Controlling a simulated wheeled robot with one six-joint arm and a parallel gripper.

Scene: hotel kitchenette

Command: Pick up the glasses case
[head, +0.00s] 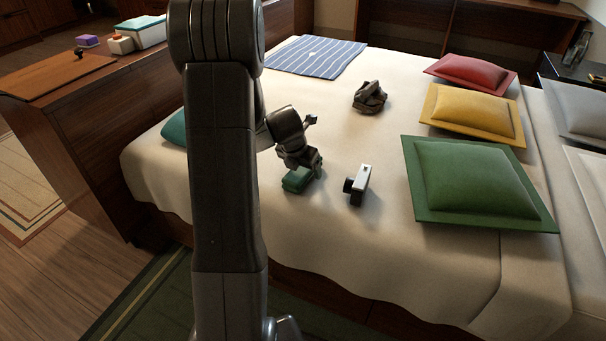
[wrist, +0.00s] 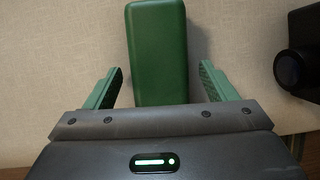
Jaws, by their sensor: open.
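The glasses case (wrist: 157,50) is a green, rounded, oblong box lying on the bed's light cover. In the wrist view it lies between the two spread fingers of my gripper (wrist: 162,85), with a gap on each side. Its near end is hidden behind my gripper's body. In the head view the green case (head: 297,180) is on the bed just below my gripper (head: 306,168), which points down over it. My gripper is open and holds nothing.
A white and black camera (head: 361,181) stands right of the case; its dark lens (wrist: 295,67) shows in the wrist view. A dark crumpled item (head: 369,97) lies farther back. Green (head: 478,180), yellow (head: 474,109) and red cushions (head: 474,71) lie right. The cover between is clear.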

